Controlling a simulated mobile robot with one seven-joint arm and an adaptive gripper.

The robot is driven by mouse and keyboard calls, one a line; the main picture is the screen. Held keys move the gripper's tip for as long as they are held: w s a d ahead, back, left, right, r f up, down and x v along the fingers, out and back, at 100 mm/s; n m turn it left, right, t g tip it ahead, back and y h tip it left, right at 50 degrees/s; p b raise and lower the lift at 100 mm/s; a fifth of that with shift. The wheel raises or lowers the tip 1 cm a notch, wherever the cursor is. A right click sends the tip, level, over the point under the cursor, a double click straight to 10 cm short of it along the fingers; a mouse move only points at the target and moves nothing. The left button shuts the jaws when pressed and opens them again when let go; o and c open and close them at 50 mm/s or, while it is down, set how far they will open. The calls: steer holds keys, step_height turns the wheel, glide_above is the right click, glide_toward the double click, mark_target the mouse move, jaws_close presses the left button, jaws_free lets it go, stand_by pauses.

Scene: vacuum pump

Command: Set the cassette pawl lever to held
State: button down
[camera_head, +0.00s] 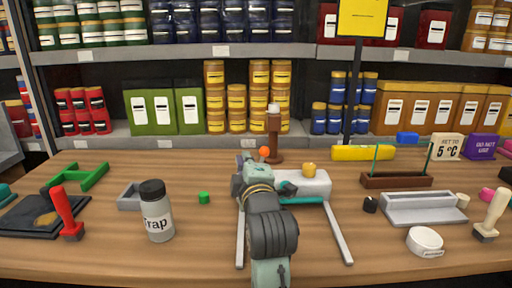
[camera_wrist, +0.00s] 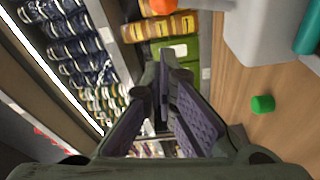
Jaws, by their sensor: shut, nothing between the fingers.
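An orange ball-shaped knob (camera_head: 264,152) stands just beyond and right of the tip of my gripper (camera_head: 248,160). It may be the end of the pawl lever, but I cannot tell its setting. Its lower part and any stem are hidden. An orange thing, probably the same knob, shows at the top edge of the wrist view (camera_wrist: 163,6). A pale grey-white housing (camera_head: 310,184) with a yellow knob (camera_head: 309,169) sits right of my gripper. The housing also shows in the wrist view (camera_wrist: 255,35). My gripper's fingers (camera_wrist: 163,85) are shut and empty.
A brown bottle (camera_head: 274,130) stands behind the knob. Two pale rails (camera_head: 338,235) run forward from the housing. A grey tray (camera_head: 424,210) stands right. Stocked shelves (camera_head: 300,52) rise behind the wooden table.

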mark_target(263, 156)
steer(key=w+d, duration=0.2)
steer(key=shift+w+d+f+p, duration=0.2)
steer(key=shift+w+p, duration=0.1)
steer(key=shift+p, duration=0.05)
steer(key=shift+w+d+f+m+b, duration=0.15)
steer(key=shift+w+d+m+b, duration=0.15)
steer(key=shift+d+m+b, duration=0.25)
steer(key=shift+d, duration=0.35)
steer(key=shift+a, duration=0.15)
